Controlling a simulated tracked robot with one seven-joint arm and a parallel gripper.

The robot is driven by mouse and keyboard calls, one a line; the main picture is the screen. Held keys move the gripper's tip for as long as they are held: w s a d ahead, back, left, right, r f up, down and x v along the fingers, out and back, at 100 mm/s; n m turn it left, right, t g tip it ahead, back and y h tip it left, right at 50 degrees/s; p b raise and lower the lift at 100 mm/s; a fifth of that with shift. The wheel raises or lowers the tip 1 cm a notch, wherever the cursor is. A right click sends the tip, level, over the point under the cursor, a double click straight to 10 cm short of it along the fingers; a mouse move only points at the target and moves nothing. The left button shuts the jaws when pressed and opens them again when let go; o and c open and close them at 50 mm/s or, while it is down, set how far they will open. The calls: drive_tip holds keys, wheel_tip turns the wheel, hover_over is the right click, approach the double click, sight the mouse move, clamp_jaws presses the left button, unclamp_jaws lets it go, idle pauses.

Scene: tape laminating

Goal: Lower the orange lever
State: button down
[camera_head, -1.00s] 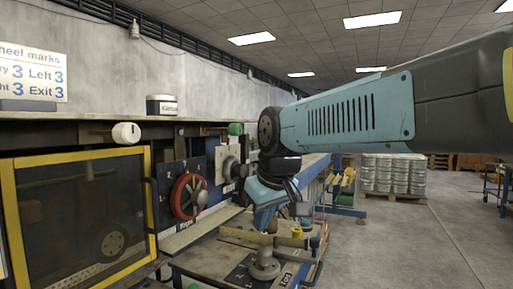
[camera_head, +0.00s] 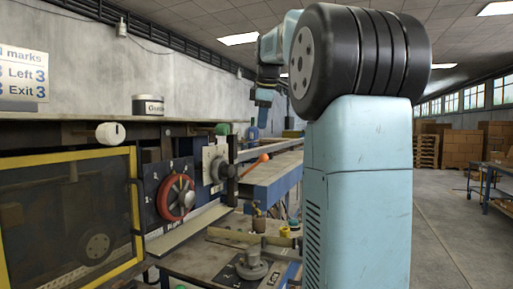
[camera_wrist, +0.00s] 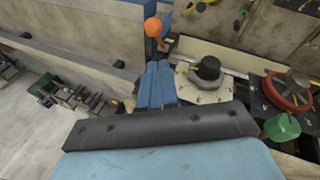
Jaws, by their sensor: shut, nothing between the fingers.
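The orange lever (camera_head: 256,164) sticks out to the right of a round dark hub on a pale plate (camera_head: 215,165), sloping up towards its orange tip. In the wrist view its round orange knob (camera_wrist: 153,27) is just beyond my blue fingertips, and the dark hub (camera_wrist: 207,68) is to their right. My gripper (camera_wrist: 159,65) is shut and empty. No contact between fingers and knob shows; the exact gap cannot be told.
A red handwheel (camera_head: 176,197) and a yellow-framed guard (camera_head: 70,220) are left of the lever. A green knob (camera_head: 222,129) is above it. A bench with a grey handwheel (camera_head: 252,265) stands below. The floor at right is open, with stacked boxes (camera_head: 480,145) behind.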

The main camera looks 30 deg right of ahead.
drive_tip(key=x, duration=1)
drive_tip(key=shift+w+d+r, duration=0.2)
drive_tip(key=shift+w+d, duration=0.05)
